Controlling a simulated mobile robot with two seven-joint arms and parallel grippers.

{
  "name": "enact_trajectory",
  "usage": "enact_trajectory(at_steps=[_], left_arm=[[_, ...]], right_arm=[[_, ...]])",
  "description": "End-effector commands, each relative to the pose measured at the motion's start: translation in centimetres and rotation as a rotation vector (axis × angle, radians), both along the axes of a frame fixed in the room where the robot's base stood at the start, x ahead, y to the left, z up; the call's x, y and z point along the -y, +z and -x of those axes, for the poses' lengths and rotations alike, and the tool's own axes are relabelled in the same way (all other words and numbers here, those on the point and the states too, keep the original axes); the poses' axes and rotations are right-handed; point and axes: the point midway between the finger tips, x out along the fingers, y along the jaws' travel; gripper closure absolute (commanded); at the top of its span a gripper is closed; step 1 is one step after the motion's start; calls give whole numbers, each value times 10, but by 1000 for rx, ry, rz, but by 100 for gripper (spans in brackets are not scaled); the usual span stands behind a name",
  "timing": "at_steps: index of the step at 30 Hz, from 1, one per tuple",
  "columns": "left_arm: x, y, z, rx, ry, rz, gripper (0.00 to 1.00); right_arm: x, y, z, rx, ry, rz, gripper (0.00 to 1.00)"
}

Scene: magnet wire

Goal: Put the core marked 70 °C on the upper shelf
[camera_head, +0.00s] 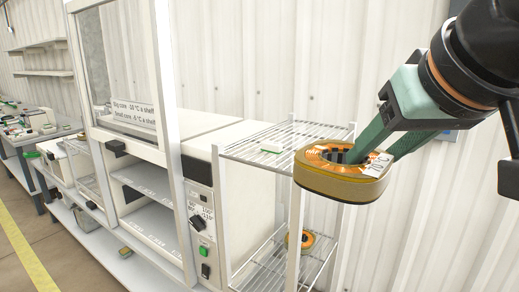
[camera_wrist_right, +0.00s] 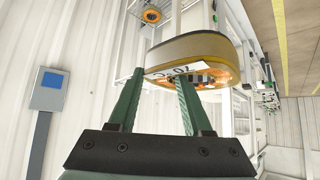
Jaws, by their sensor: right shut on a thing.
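My right gripper (camera_head: 362,150) is shut on a tan core (camera_head: 343,190) with orange windings and a white label on top that reads 70. The core hangs in the air in front of the wire rack's right end. In the right wrist view the same core (camera_wrist_right: 200,48) is between the finger ends of my right gripper (camera_wrist_right: 160,92). An open white oven cabinet (camera_head: 185,135) stands left of the rack, with an upper shelf (camera_head: 150,182) and a lower shelf (camera_head: 150,222) inside. My left gripper is not in view.
The wire rack's top shelf (camera_head: 245,148) carries a small pale green-edged item (camera_head: 271,149). Another orange core (camera_head: 306,240) lies on its lower shelf. The cabinet's glass door (camera_head: 110,55) is raised and carries a sign about degrees per shelf. A control panel (camera_head: 200,222) is at its right front.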

Motion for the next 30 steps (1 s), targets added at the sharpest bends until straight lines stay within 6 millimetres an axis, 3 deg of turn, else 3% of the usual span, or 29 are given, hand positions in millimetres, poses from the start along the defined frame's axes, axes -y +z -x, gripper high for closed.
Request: enact_trajectory(at_steps=[7,14,24,30], left_arm=[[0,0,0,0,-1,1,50],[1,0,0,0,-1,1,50],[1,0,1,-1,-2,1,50],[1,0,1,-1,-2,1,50]], right_arm=[[20,-74,-45,-4,-86,-3,100],[37,-155,-66,-3,-138,-2,100],[55,-265,-54,0,-141,-3,100],[58,-308,-33,3,-116,-3,100]])
